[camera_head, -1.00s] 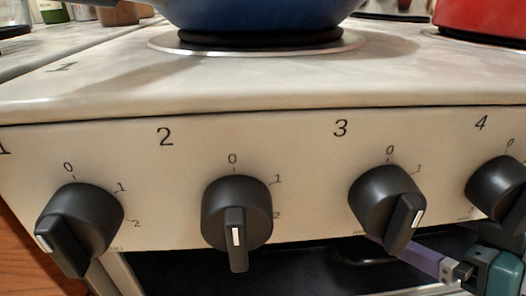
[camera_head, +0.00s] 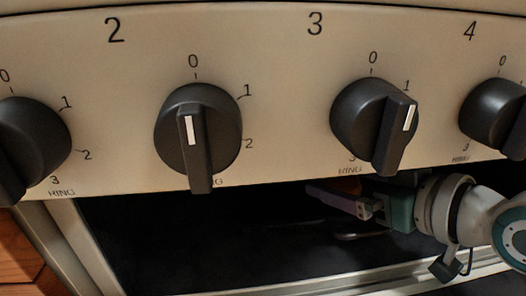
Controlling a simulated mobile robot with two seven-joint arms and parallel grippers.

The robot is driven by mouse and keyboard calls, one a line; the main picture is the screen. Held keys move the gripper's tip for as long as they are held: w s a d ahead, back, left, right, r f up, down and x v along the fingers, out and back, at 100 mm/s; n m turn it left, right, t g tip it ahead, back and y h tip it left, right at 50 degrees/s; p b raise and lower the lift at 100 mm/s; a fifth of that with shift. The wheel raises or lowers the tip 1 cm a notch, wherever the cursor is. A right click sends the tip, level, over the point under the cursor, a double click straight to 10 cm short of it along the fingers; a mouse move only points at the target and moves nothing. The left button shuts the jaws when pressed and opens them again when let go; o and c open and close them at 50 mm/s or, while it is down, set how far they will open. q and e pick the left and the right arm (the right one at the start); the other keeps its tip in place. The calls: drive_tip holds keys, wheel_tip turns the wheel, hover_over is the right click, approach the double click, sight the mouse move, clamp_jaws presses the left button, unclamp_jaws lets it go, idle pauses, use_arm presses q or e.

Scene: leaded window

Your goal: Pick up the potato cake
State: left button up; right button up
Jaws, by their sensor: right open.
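My right gripper (camera_head: 316,190) comes in from the right, below the knob panel, and its purple fingers reach into the dark opening of the cooker. It is open. A small orange-brown patch (camera_head: 348,186) shows just behind the fingers, under the panel's lower edge. It may be part of the potato cake, but most of it is hidden and I cannot tell. No other sign of the potato cake shows. My left gripper is not in view.
The cream knob panel (camera_head: 265,70) crosses the view above the opening, with black knobs close over my right gripper, such as the one under 3 (camera_head: 374,122). A thin light metal shape (camera_head: 362,236) lies inside the dark opening (camera_head: 190,245). A pale frame edge (camera_head: 400,277) runs below.

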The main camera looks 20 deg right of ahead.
drive_tip(key=shift+c, duration=0.2)
drive_tip(key=c, duration=1.1)
drive_tip(key=shift+r, duration=0.1)
